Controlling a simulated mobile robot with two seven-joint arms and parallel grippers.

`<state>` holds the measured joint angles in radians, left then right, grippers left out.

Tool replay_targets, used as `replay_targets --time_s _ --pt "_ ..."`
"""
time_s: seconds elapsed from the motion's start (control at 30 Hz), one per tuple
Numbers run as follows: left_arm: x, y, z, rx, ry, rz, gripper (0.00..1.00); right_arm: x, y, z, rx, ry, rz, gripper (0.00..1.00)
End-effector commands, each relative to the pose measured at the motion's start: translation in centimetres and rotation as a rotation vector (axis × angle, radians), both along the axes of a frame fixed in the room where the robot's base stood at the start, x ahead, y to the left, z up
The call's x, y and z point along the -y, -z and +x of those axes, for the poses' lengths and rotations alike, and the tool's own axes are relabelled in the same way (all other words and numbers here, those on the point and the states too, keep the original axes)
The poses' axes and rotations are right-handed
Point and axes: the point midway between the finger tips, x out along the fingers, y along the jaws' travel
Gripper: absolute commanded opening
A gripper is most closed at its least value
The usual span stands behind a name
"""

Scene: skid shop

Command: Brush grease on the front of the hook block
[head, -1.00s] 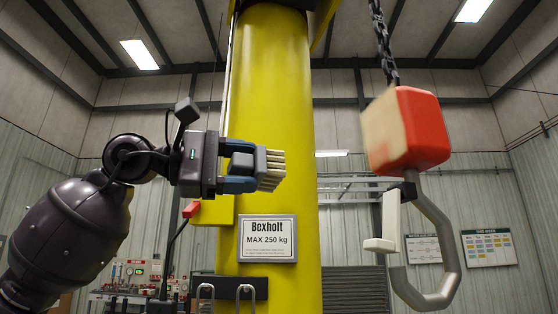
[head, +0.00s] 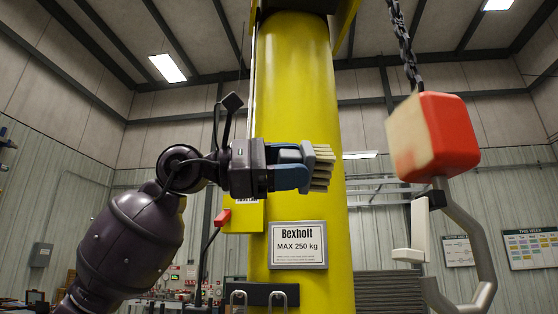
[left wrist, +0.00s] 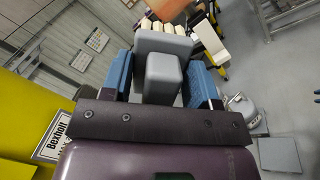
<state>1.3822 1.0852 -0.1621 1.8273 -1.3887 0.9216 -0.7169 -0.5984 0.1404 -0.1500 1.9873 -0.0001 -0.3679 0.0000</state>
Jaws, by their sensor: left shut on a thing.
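The hook block (head: 450,135) is a red box hanging from a dark chain at the right of the head view. Its left-facing side carries a pale cream coat of grease (head: 408,138). A grey steel hook (head: 470,235) with a white latch hangs under it. My left gripper (head: 300,166) is shut on a grey brush (head: 290,155) with pale bristles pointing right. The bristles are apart from the block, to its left and slightly lower in the picture. In the left wrist view the grey brush (left wrist: 163,75) sits between the blue fingers. My right gripper is not in view.
A yellow column (head: 297,100) with a Bexholt MAX 250 kg sign (head: 298,245) stands behind my left gripper. A red-ended handle (head: 222,218) hangs on a cable below my arm. Open space lies between the brush and the block.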

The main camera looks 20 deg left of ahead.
Motion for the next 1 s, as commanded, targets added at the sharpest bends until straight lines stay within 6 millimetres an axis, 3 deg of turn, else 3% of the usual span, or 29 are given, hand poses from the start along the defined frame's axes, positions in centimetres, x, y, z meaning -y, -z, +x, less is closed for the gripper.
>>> replay_targets --time_s 0.27,1.0 --pt "1.8 -0.1 1.1 0.001 0.002 0.0 0.36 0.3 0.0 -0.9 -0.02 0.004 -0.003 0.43" --pt "5.9 -0.1 3.9 0.002 0.0 -0.001 0.36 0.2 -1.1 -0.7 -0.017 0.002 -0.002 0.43"
